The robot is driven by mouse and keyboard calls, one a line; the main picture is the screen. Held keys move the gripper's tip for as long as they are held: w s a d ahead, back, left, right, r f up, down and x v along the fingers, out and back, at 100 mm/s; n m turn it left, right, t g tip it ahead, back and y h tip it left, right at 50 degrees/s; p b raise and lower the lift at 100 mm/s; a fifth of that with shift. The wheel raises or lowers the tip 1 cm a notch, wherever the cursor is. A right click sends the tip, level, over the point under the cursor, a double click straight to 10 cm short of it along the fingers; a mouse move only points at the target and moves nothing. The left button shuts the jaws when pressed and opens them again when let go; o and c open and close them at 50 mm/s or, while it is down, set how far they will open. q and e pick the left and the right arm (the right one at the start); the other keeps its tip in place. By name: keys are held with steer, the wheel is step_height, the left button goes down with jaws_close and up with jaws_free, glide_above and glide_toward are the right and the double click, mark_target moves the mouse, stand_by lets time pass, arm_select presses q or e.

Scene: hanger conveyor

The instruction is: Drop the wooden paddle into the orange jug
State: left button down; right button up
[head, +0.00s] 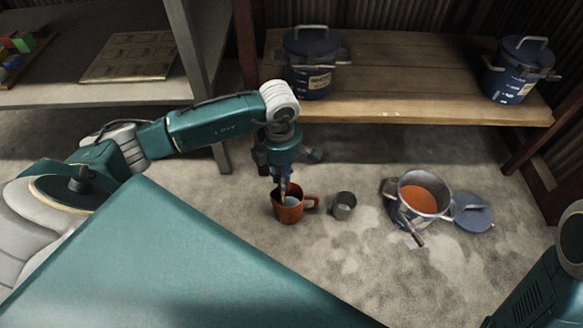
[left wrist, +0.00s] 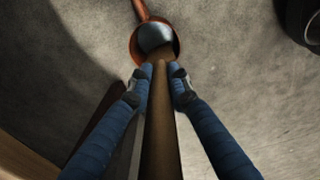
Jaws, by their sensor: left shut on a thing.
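The orange jug (head: 288,212) stands on the grey floor, its handle to the right. It also shows at the top of the left wrist view (left wrist: 133,38), with a dark, shiny interior. My left gripper (head: 283,186) points down right over the jug. In the left wrist view its blue fingers (left wrist: 162,84) are shut on the brown wooden paddle (left wrist: 162,130), one on each side. The paddle's far end reaches over or into the jug's mouth; I cannot tell how deep. In the head view the gripper mostly hides the paddle. My right gripper is not in view.
A small grey metal cup (head: 344,205) stands just right of the jug. Further right are an open pot (head: 392,206) with orange contents and a blue lid (head: 473,212). A wooden bench (head: 420,100) with two blue pots is behind. The front floor is clear.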

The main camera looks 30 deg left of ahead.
arm_select(q)
steer(key=c, duration=1.5)
jaws_free()
steer(key=shift+c, duration=0.2)
step_height(320, 180, up, 12)
